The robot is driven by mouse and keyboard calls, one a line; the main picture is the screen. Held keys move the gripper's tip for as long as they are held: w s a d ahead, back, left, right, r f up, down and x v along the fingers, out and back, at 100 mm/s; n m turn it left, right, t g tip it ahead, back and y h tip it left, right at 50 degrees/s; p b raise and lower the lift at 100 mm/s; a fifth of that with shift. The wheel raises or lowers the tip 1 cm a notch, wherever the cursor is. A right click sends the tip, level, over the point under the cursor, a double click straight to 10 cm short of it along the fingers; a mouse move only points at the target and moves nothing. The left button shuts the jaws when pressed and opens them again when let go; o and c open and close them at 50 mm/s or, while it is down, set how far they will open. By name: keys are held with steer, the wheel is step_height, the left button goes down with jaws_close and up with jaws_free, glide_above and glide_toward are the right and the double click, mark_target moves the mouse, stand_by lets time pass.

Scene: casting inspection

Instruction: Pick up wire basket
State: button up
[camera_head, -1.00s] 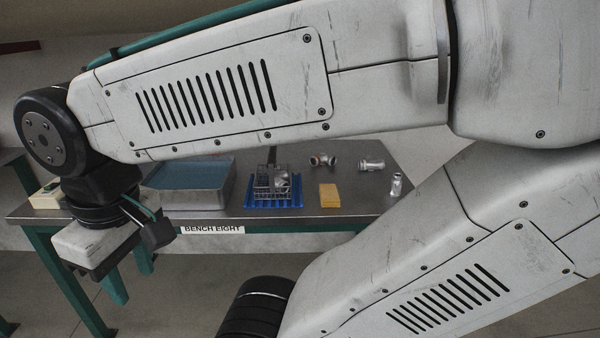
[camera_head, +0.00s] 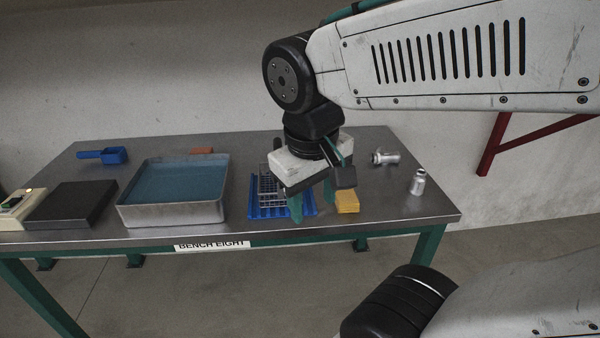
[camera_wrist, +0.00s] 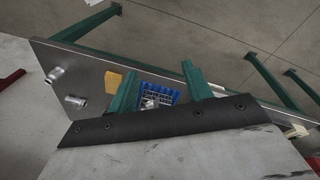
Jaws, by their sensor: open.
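The wire basket (camera_head: 268,186) is a small grey wire-mesh box on a blue ribbed mat (camera_head: 265,212) on the bench. My gripper hides its right part in the head view. In the wrist view the basket (camera_wrist: 149,101) shows between my fingers, with a metal casting visible in it, on the blue mat (camera_wrist: 172,92). My gripper (camera_head: 312,204) has green fingers that stand apart with nothing between them in the head view. It hangs over the front right of the basket. In the wrist view my gripper (camera_wrist: 162,88) is open, pointing toward the bench. I cannot tell its height above the basket.
A yellow block (camera_head: 347,201) lies right of the mat. A grey tub (camera_head: 170,215) of blue liquid is left of the mat. A black plate (camera_head: 70,205) and blue scoop (camera_head: 103,156) are farther left on the bench (camera_head: 330,236).

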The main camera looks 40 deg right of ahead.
steer(key=w+d+f+m+h, duration=0.15)
steer(key=w+d+h, duration=0.25)
steer(key=w+d, duration=0.45)
steer(key=t+h, duration=0.3)
steer(key=h, duration=0.3)
glide_toward(278, 144)
step_height(278, 144, down, 2)
steer(key=s, duration=0.3)
steer(key=shift+m, duration=0.25)
steer(key=x, duration=0.7)
steer(key=shift+w+f, duration=0.25)
steer(key=shift+f, duration=0.1)
jaws_close()
